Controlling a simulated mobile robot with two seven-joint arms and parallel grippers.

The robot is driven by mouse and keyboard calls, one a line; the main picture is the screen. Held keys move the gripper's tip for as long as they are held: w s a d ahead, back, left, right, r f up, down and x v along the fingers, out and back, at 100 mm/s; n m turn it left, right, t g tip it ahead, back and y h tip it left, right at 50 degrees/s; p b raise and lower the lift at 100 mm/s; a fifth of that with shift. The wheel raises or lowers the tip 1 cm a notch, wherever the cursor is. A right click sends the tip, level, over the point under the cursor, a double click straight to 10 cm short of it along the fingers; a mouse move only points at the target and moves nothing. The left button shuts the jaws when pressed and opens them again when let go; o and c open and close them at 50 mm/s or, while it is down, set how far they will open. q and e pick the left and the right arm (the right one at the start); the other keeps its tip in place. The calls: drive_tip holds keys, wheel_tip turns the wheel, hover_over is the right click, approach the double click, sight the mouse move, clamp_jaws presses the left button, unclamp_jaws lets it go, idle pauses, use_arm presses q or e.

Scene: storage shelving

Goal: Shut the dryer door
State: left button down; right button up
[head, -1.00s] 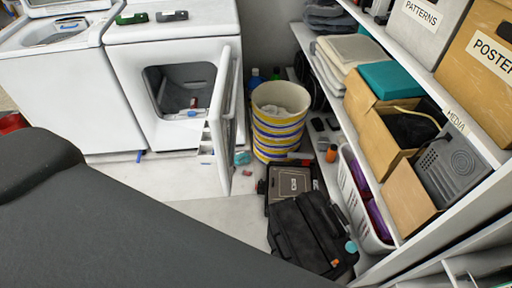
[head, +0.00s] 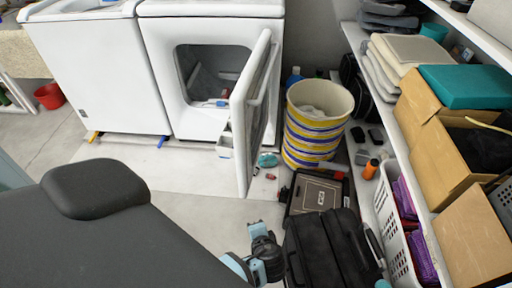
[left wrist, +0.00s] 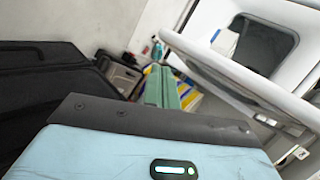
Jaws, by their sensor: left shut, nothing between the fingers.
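The white dryer (head: 205,122) stands at the back, and its round-cornered opening shows a dark drum with a few small items inside. Its door (head: 250,120) is open, hinged at the right and swung out towards me, seen nearly edge-on. My left gripper (head: 257,232) is low at the bottom centre, in front of the door's free edge and apart from it. In the left wrist view the shut, empty fingers (left wrist: 164,86) point ahead, and the door (left wrist: 240,75) is at upper right, with the dryer (left wrist: 299,18) behind. My right gripper is not in view.
A striped basket (head: 316,128) stands close to the door's right. A black case (head: 325,250) and a smaller toolbox (head: 314,193) lie on the floor at right, near the shelving (head: 402,145). A washer (head: 100,75) is left of the dryer. Floor before the dryer is mostly clear.

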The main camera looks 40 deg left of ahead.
sight(245, 133)
use_arm(q)
drive_tip(key=w+a+r+n+y+b, duration=0.1)
drive_tip(key=w+r+n+y+b, duration=0.2)
drive_tip(key=w+r+y+b, duration=0.9)
drive_tip(key=shift+w+a+r+t+h+p, duration=0.1)
drive_tip(key=shift+w+a+r+h+p, duration=0.35)
drive_tip(key=shift+w+a+r+p, duration=1.2)
drive_tip(key=shift+w+a+t+h+p, duration=0.1)
drive_tip(key=shift+w+a+h+p, duration=0.6)
drive_tip(key=shift+a, duration=2.1)
drive_tip(key=shift+w+a+r+t+h+p, duration=0.1)
drive_tip(key=shift+w+a+r+h+p, duration=0.15)
drive_tip(key=shift+w+a+r+p, duration=1.05)
drive_tip(key=shift+s+a+f, duration=0.25)
drive_tip(key=shift+s+a, duration=0.1)
drive_tip(key=shift+a, duration=0.15)
drive_tip(key=shift+s+a+f, duration=0.25)
drive_tip(key=shift+s+a, duration=0.1)
drive_tip(key=shift+a, duration=0.15)
